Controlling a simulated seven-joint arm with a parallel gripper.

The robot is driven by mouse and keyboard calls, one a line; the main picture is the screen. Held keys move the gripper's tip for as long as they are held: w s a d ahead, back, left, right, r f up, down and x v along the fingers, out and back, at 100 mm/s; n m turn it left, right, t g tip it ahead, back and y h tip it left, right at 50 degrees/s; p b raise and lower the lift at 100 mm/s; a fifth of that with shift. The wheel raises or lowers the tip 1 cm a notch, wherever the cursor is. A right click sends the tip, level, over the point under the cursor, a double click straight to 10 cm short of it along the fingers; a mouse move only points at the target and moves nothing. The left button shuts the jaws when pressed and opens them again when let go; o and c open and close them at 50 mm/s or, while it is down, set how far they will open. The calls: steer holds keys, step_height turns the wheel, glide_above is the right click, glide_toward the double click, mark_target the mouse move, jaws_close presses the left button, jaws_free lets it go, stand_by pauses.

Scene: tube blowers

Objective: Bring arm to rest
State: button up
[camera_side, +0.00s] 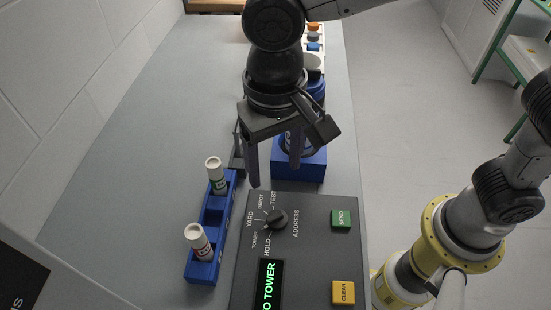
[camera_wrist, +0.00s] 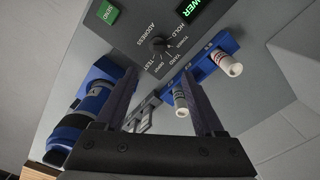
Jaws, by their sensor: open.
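My gripper (camera_side: 274,176) hangs over the table just behind the control panel (camera_side: 315,260), fingers pointing down, open with nothing between them. The wrist view shows both dark fingers (camera_wrist: 157,78) apart. The panel carries a black knob (camera_side: 277,219), which also shows in the wrist view (camera_wrist: 158,45) beyond the fingertips. The fingers look clear of the panel and knob. A green display (camera_side: 269,285) on the panel shows "O TOWER", partly cut off at the frame edge.
A blue rack (camera_side: 211,238) left of the panel holds two white capped tubes (camera_side: 200,242). A blue stand (camera_side: 313,168) with a dark blue cylinder is close behind my gripper, partly hidden. Small coloured items (camera_side: 313,40) line the back. The table's left side (camera_side: 150,130) is clear.

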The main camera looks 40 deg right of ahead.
steer(key=d+r+m+t, duration=0.1)
steer(key=d+r, duration=0.2)
steer(key=d, duration=0.3)
steer(key=w+d+r+m+t+y, duration=0.1)
steer(key=d+r+m, duration=0.1)
steer(key=d, duration=0.4)
steer(key=d+r+m+t, duration=0.1)
steer(key=d+r, duration=0.2)
steer(key=d, duration=0.3)
steer(key=s+d+f+n+t, duration=0.1)
steer(key=s+d+f+n, duration=0.1)
steer(key=s+d, duration=0.3)
steer(key=s+d+f+n+t+h, duration=0.1)
steer(key=s+d+f+n, duration=0.2)
steer(key=s+d+n, duration=0.1)
steer(key=shift+s+d+f+t, duration=0.35)
steer(key=shift+s+d, duration=0.4)
steer(key=shift+s, duration=0.2)
